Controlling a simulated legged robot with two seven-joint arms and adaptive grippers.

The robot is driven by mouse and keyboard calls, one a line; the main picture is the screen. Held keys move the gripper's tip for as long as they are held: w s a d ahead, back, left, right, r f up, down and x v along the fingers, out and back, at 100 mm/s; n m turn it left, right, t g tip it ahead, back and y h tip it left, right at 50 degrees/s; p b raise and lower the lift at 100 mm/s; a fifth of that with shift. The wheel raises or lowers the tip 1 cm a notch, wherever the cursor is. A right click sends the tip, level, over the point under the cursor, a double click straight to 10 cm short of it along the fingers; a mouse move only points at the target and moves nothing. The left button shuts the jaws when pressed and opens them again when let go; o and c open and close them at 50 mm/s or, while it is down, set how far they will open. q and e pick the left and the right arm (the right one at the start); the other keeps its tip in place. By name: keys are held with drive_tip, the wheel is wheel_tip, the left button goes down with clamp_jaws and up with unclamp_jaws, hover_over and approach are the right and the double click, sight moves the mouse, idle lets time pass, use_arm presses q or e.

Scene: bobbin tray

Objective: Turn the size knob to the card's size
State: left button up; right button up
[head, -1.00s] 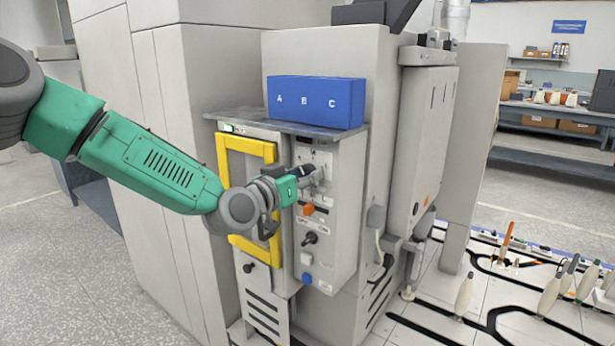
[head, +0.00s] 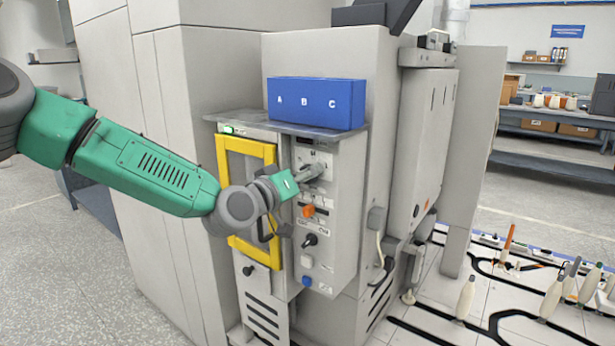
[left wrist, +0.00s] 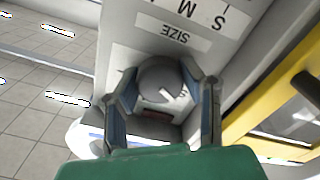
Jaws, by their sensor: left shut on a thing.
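The size knob (left wrist: 158,80) is a round grey knob with a white pointer line, under a SIZE label (left wrist: 172,33) that appears upside down in the left wrist view. The letters S and M show on the plate above it; a further mark is cut off. My left gripper (left wrist: 160,92) is shut on the knob, one finger on each side. In the head view my left gripper (head: 313,171) is at the upper part of the control panel (head: 343,205), mostly hiding the knob. I cannot make out the card's size. My right gripper is not in view.
A yellow-framed door (head: 232,190) stands just left of the panel. An orange switch (head: 308,211), a black knob (head: 310,240) and a blue button (head: 306,281) sit below my gripper. A blue A B C box (head: 318,102) rests on the shelf above.

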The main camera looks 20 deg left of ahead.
use_arm(q)
drive_tip(key=shift+s+f, duration=0.15)
drive_tip(key=shift+f, duration=0.35)
drive_tip(key=o, duration=1.2)
drive_tip(key=shift+c, duration=0.2)
drive_tip(key=shift+r, duration=0.2)
drive_tip(key=shift+a, duration=0.1)
drive_tip(key=shift+r, duration=0.1)
drive_tip(key=v, duration=1.2)
